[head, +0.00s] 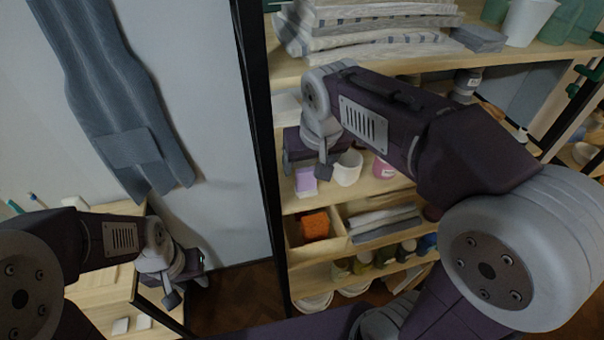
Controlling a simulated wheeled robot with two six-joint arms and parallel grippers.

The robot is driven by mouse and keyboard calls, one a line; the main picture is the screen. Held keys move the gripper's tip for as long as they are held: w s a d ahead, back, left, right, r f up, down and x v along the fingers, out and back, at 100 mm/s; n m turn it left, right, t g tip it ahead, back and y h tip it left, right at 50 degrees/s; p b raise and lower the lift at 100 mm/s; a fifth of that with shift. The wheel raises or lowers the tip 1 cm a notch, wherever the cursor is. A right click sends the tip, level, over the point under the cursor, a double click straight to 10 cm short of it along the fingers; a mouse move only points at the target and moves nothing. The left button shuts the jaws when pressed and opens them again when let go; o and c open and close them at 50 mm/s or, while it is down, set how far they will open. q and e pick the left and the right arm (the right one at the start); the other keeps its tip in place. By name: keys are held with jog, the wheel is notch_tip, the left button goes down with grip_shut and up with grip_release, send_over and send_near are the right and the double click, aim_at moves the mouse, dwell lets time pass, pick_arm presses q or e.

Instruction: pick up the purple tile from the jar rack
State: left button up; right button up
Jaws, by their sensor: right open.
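The purple tile (306,182) is a small lilac block on the middle shelf of the wooden jar rack (340,196), near its left post. A white cup stands just right of it. My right gripper (305,168) is open above and in front of the tile, its fingers pointing down. One finger is close to the tile's upper right edge; whether they touch I cannot tell. The gripper hides part of the shelf behind. My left gripper (187,290) is low at the left, with its fingers apart and nothing visible between them.
The white cup (348,168) and a pink jar (383,169) crowd the tile's right side. A black post (262,130) borders the rack. Below are an orange item (315,225) in a bin and folded cloths (382,222). Striped cloths (370,30) lie above.

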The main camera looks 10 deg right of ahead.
aim_at(307, 169)
notch_tip(307, 169, down, 2)
jog(key=shift+d, duration=0.15)
jog(key=shift+w+a+f+p, duration=0.25)
jog(key=shift+w+f, duration=0.25)
jog(key=shift+w, duration=0.25)
jog(key=x, duration=0.2)
jog(key=p+x, duration=0.1)
jog(key=x, duration=0.1)
jog(key=shift+s+f, duration=0.1)
jog(key=shift+s, duration=0.15)
jog(key=shift+d+f, duration=0.1)
jog(key=shift+f, duration=0.15)
jog(key=shift+w, duration=0.15)
jog(key=c, duration=1.5)
jog(key=shift+c, duration=0.3)
jog(key=shift+r, duration=0.1)
